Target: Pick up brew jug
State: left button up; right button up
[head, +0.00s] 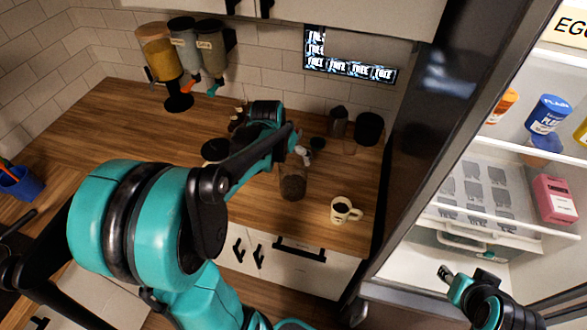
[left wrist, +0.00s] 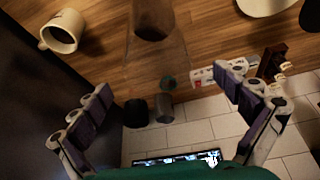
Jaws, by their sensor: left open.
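The brew jug (head: 293,183) looks like a clear vessel with dark contents, standing on the wooden counter. In the left wrist view the jug (left wrist: 155,45) is at the top centre, partly cut off by the upper edge. My left gripper (head: 300,153) is over the counter just behind the jug in the head view, largely hidden by my own arm. In the left wrist view its fingers (left wrist: 168,105) are spread wide with nothing between the pads. My right gripper (head: 450,276) is low at the right, before the open fridge; its jaws are too small to read.
A cream mug (head: 344,211) stands right of the jug near the counter's front edge. Dark canisters (head: 368,129) stand at the back by the tiled wall. Dispensers (head: 185,50) hang at the upper left. The open fridge (head: 480,190) bounds the right side.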

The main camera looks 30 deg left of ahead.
aim_at(294, 161)
pick_arm(q)
jog(key=x, duration=0.2)
jog(key=b+x, duration=0.1)
jog(key=x, duration=0.4)
jog(key=shift+w+d+f, duration=0.2)
jog(key=shift+w+f, duration=0.05)
jog(key=shift+w, duration=0.2)
jog(key=shift+c, duration=0.3)
jog(key=c, duration=1.7)
jog(key=shift+r, duration=0.1)
